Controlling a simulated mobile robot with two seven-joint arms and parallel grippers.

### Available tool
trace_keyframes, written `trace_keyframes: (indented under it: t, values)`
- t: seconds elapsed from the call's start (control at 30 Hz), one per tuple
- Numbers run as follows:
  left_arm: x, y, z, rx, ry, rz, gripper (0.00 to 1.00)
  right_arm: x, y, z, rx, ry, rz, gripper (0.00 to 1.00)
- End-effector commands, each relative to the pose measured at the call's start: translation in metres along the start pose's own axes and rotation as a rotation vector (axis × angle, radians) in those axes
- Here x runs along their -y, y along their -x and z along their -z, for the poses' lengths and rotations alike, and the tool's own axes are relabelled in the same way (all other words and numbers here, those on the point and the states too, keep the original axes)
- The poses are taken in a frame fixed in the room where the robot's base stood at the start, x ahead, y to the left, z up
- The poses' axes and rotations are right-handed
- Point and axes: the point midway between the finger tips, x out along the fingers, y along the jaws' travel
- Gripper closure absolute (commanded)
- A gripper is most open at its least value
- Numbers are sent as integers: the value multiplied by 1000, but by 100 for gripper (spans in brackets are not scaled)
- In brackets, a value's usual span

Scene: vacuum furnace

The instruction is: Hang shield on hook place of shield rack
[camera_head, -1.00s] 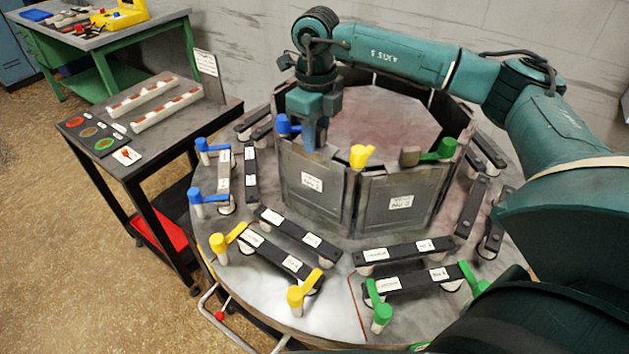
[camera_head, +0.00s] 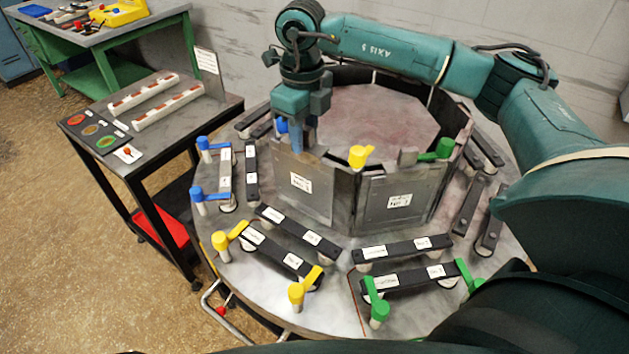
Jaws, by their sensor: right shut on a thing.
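My right gripper (camera_head: 302,148), on the teal arm from the right, is shut on the top edge of a grey shield panel (camera_head: 296,210) with a white label. The panel is upright at the front left of the octagonal ring of shields on the round rack table (camera_head: 330,315). A second labelled grey panel (camera_head: 388,212) stands just right of it. A yellow hook-like piece (camera_head: 360,156) and a green one (camera_head: 437,150) show at the ring's top edge. A blue piece (camera_head: 282,125) is partly behind the gripper. Whether the held panel touches a hook is hidden. My left gripper is out of view.
Black bars with blue (camera_head: 208,195), yellow (camera_head: 300,290) and green (camera_head: 377,303) handles circle the ring on the table. A dark side table (camera_head: 190,135) with white holders stands left. A green workbench (camera_head: 110,40) is farther back. The floor at left is clear.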

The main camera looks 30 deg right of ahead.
Motion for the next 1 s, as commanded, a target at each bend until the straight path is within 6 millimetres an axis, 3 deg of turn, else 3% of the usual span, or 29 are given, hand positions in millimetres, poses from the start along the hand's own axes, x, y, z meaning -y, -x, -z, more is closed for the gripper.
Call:
trace_keyframes:
  t: [0.43, 1.0]
  values:
    - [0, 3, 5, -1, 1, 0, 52, -32, 10, 0, 3, 1, -1, 100]
    - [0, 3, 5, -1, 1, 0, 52, -34, 11, 0, 2, -1, 0, 100]
